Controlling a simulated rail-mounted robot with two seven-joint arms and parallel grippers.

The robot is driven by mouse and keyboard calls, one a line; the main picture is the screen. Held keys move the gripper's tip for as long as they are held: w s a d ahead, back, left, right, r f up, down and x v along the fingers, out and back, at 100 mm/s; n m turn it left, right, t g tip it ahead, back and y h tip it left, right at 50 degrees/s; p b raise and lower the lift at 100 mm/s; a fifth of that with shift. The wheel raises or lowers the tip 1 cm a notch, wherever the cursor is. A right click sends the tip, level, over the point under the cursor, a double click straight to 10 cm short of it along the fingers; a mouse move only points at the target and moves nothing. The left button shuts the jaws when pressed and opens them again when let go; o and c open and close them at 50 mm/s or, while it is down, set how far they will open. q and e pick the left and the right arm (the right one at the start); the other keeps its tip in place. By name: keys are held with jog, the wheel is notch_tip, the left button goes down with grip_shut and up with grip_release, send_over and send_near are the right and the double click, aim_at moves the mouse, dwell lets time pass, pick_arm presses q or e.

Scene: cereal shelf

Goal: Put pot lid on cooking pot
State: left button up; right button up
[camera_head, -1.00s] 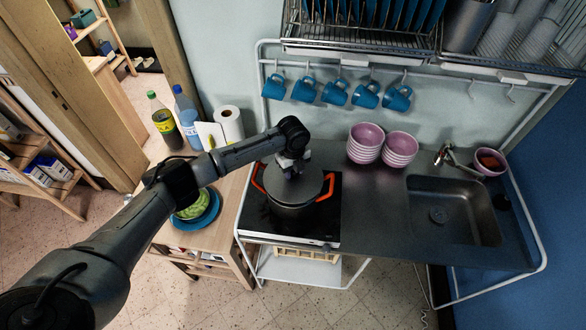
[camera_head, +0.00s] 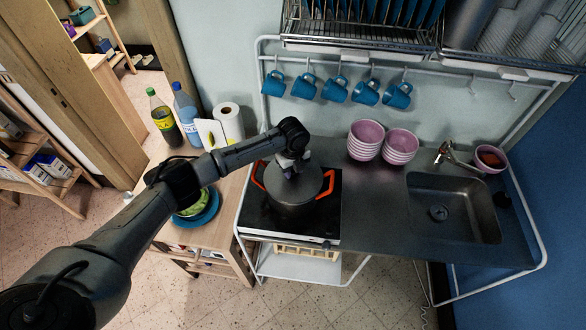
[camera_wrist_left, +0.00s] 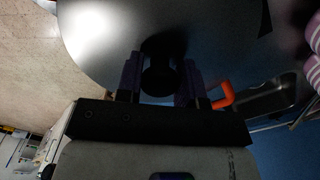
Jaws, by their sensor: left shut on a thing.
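The cooking pot (camera_head: 294,209) is dark with orange handles and stands on the black stove top. The round grey pot lid (camera_head: 312,180) lies over the pot's mouth; I cannot tell whether it is fully seated. My left gripper (camera_head: 290,166) comes down from above and is shut on the lid's knob. In the left wrist view the gripper's fingers (camera_wrist_left: 160,82) are on both sides of the dark knob, with the shiny lid (camera_wrist_left: 95,35) beyond. An orange pot handle (camera_wrist_left: 224,95) shows beside the lid there. My right gripper is not in view.
Two stacks of pink bowls (camera_head: 366,141) stand right of the stove, before the sink (camera_head: 455,210). Blue mugs (camera_head: 335,88) hang above. Bottles (camera_head: 186,115), a paper roll (camera_head: 229,121) and blue plates (camera_head: 200,213) are on the wooden counter at left.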

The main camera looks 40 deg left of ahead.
pick_arm(q)
jog(key=shift+f, duration=0.1)
dwell(0.7)
jog(key=shift+f+b, duration=0.3)
jog(key=shift+f, duration=0.25)
jog(key=o, duration=1.1)
jog(key=shift+c, duration=0.2)
notch_tip(320, 180, up, 14)
jog(key=b, duration=0.1)
jog(key=shift+b, duration=0.35)
jog(key=shift+f, duration=0.15)
